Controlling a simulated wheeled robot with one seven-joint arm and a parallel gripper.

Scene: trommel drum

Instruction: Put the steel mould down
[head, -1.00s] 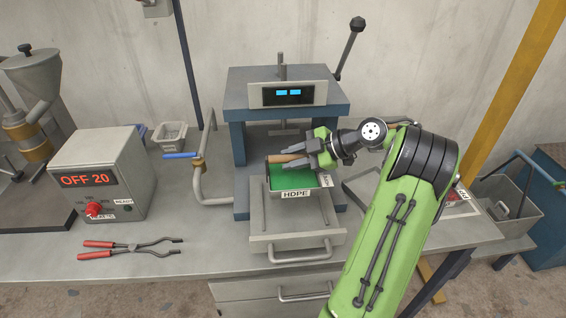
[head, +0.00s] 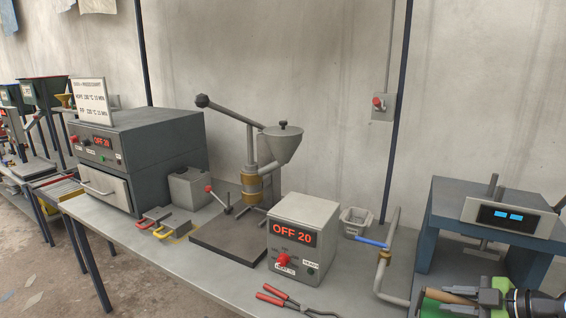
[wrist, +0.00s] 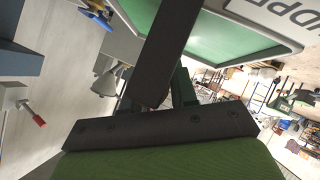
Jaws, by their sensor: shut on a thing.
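The steel mould (head: 430,303) is at the bottom right of the head view, partly cut off by the edge. Its green contents and brown handle show there, in front of the press. My gripper (head: 458,296) is shut on the mould at the handle. In the wrist view the mould's pale wall (wrist: 268,14) with a dark-lettered label and its green inside show at the top, beyond my dark gripper finger (wrist: 165,55). The mould's underside is hidden, so I cannot tell whether it touches anything.
The blue press (head: 470,195) stands at the right. A grey control box (head: 305,225) reading OFF 20 and red-handled tongs (head: 285,300) are left of it. Further left are a hopper machine (head: 283,143) and an oven (head: 135,140) reading OFF 20. Bench between oven and hopper machine holds small moulds (head: 165,220).

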